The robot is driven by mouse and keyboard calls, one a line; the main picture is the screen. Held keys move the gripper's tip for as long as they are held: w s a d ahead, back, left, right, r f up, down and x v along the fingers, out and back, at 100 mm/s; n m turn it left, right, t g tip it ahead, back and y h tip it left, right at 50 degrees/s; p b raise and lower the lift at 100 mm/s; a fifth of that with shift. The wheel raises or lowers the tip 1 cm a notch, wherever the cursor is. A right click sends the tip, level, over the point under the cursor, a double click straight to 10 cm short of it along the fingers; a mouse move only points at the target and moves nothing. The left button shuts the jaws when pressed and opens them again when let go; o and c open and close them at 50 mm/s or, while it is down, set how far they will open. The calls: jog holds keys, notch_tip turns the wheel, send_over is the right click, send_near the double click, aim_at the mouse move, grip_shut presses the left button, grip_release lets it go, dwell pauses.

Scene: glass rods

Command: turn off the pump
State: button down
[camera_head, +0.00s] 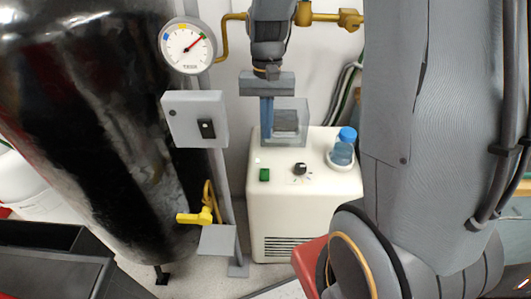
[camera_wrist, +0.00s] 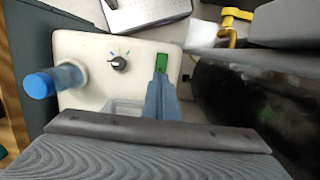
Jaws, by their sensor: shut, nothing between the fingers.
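The pump looks to be the white boxy unit (camera_head: 300,215) on the floor, also in the wrist view (camera_wrist: 85,45). Its top carries a green rocker switch (camera_head: 264,174) and a black knob (camera_head: 300,168). My gripper (camera_head: 267,137) points down above the unit's back left, its blue fingers together and empty. In the wrist view the fingertips (camera_wrist: 160,76) appear just below the green switch (camera_wrist: 162,62) in the picture, overlapping its lower edge. I cannot tell whether they touch it. The black knob (camera_wrist: 119,64) is to their left.
A clear box (camera_head: 293,117) and a blue-capped bottle (camera_head: 342,146) stand on the unit. A black tank (camera_head: 95,130), a round gauge (camera_head: 188,46), a grey switch box (camera_head: 196,118) and a yellow valve handle (camera_head: 194,217) are to the left.

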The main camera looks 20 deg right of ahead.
aim_at(267, 177)
jog(key=f, duration=0.4)
jog(key=s+f, duration=0.1)
jog(key=f, duration=0.4)
jog(key=s+a+f, duration=0.1)
jog(key=f, duration=0.3)
jog(key=shift+f, duration=0.2)
jog(key=shift+s+f+p, duration=0.3)
jog(key=shift+s+f, duration=0.05)
jog(key=shift+f, duration=0.05)
